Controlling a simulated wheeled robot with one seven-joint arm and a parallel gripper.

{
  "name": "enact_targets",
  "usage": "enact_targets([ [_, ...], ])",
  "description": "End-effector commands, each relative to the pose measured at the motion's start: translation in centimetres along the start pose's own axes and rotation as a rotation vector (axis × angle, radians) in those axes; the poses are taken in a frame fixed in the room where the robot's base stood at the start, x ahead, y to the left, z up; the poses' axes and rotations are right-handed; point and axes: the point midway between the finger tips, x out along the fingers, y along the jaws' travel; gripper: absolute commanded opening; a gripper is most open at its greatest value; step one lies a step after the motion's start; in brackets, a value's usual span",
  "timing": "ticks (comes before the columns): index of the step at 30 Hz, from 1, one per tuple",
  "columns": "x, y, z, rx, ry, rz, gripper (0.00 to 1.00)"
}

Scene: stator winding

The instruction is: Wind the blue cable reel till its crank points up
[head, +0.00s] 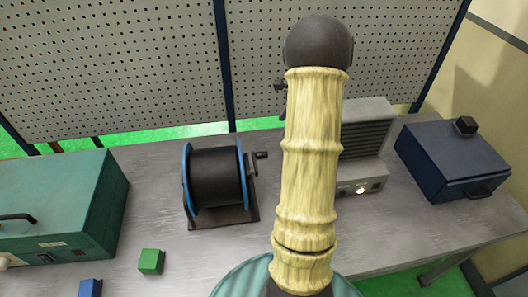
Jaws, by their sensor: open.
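The blue cable reel (187,180) stands on the grey bench, left of my arm. It has a black drum between two blue-rimmed flanges and sits on a dark base plate. Its black crank (259,156) is on the right side, with a short grip sticking out to the right. The grip appears toward the upper back of that flange, but the exact crank angle is hard to tell. My yellow arm stands upright in the middle of the picture, to the right of the crank and apart from it. My gripper is not clearly visible; a small dark part shows behind the arm's upper left edge.
A teal case (85,205) stands left, with a green cube (151,261) and a blue cube (90,288) in front. A grey ribbed unit (365,150) is partly behind my arm. A dark blue box (455,165) stands right. A pegboard (110,65) rises behind the bench.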

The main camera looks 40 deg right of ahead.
Motion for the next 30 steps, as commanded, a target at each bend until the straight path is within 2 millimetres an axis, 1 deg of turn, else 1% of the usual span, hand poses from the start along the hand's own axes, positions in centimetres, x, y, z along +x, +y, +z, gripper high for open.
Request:
enact_targets([
  [5,2.1,0.1,0.3,-0.003,-0.003,0.006,0.47],
  [21,11.5,0.1,0.3,-0.003,-0.001,0.007,0.47],
  [27,14.7,0.1,0.2,-0.002,-0.001,0.005,0.47],
  [30,15.9,0.1,0.2,-0.005,-0.001,0.004,0.47],
])
